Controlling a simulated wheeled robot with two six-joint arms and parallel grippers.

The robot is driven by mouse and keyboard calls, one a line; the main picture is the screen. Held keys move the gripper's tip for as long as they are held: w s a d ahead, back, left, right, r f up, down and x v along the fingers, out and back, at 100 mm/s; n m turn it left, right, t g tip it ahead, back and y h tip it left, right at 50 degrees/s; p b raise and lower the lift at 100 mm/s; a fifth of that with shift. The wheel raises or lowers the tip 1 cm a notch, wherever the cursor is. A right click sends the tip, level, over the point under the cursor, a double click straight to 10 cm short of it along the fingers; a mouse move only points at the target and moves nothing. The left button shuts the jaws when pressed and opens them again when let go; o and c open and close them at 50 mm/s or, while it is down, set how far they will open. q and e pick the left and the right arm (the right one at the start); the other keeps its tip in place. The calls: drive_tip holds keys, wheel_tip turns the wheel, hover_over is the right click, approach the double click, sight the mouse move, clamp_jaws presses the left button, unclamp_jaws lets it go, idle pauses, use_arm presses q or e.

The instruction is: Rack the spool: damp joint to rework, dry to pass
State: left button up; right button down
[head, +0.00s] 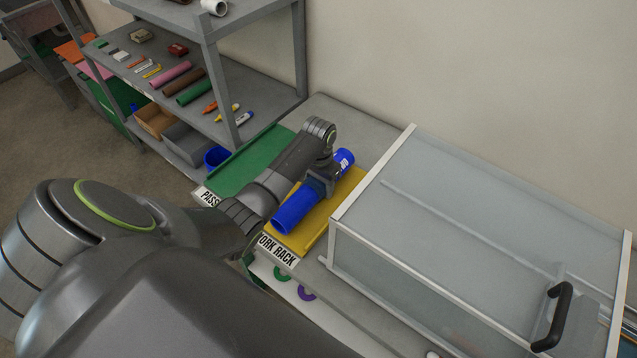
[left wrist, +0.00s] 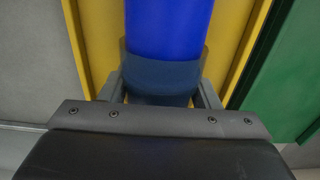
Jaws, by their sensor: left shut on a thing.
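A blue pipe spool (head: 293,211) with a darker middle band lies along the yellow rework rack (head: 313,232). My left gripper (head: 321,181) is shut around the spool at its middle. In the left wrist view the blue spool (left wrist: 168,30) runs between the fingers, with the yellow rack (left wrist: 98,40) beneath; I cannot tell whether it touches the rack. The green pass rack (head: 247,160) is to the left of the yellow one and empty where it shows. Part of its label is hidden by my arm. My right gripper is not in view.
A clear-walled case (head: 480,230) with a black handle (head: 551,318) stands right of the yellow rack. A grey shelf unit (head: 255,110) with coloured tubes and small items stands behind, left. Green and purple rings (head: 306,293) lie below the rack's front edge.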

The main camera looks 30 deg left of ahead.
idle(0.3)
use_arm(q)
drive_tip(key=o, duration=1.3)
